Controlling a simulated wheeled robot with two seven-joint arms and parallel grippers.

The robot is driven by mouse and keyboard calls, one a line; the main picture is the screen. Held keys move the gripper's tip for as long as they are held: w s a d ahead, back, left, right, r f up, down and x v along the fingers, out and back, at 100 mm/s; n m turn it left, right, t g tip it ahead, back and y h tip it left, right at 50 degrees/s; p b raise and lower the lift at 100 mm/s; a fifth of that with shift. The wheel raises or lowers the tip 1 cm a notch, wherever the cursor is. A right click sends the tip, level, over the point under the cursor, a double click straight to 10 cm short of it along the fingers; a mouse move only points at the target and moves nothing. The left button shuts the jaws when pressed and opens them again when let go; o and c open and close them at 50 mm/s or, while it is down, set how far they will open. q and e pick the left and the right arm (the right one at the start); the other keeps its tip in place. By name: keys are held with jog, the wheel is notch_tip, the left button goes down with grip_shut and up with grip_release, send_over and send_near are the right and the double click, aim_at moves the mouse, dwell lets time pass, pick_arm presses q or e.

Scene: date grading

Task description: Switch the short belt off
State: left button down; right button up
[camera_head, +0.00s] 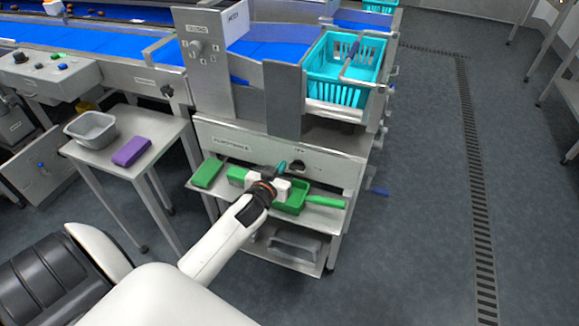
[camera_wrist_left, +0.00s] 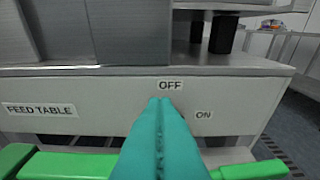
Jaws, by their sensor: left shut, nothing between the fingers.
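My left gripper (camera_head: 281,166) is shut and empty. Its teal fingers reach toward the front panel of the feed table (camera_head: 225,137), just left of a dark switch (camera_head: 298,167) on that panel. In the left wrist view the closed fingertips (camera_wrist_left: 160,103) are just below the OFF label (camera_wrist_left: 169,85). The ON label (camera_wrist_left: 203,115) is to their right and lower. The fingers hide most of the switch there, so I cannot tell its position or whether the fingers touch it. My right gripper is not in view.
A shelf below the panel carries a green block (camera_head: 206,173), a green tray (camera_head: 291,198) and a green-handled tool (camera_head: 326,201). A turquoise basket (camera_head: 322,88) stands above. A side table (camera_head: 160,137) with a grey tub (camera_head: 91,130) and purple block (camera_head: 132,151) is left. Floor is clear at right.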

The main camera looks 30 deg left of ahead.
pick_arm(q)
send_over(297, 168)
jog(key=s+a, duration=0.1)
jog(key=s, duration=0.1)
notch_tip(297, 168, down, 2)
jog(key=shift+a+f, duration=0.1)
jog(key=shift+a, duration=0.05)
jog(key=f, duration=0.1)
jog(key=f+b, duration=0.1)
jog(key=shift+s+f, duration=0.2)
jog(key=shift+f, duration=0.6)
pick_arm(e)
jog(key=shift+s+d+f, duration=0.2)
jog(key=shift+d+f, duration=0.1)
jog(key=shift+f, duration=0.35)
pick_arm(q)
jog(key=shift+s+a+f+n+p, duration=0.1)
jog(key=shift+n+p, duration=0.1)
jog(key=shift+n, duration=0.15)
jog(key=shift+a+f+n+p, duration=0.1)
jog(key=shift+n+p, duration=0.05)
jog(key=shift+n, duration=0.2)
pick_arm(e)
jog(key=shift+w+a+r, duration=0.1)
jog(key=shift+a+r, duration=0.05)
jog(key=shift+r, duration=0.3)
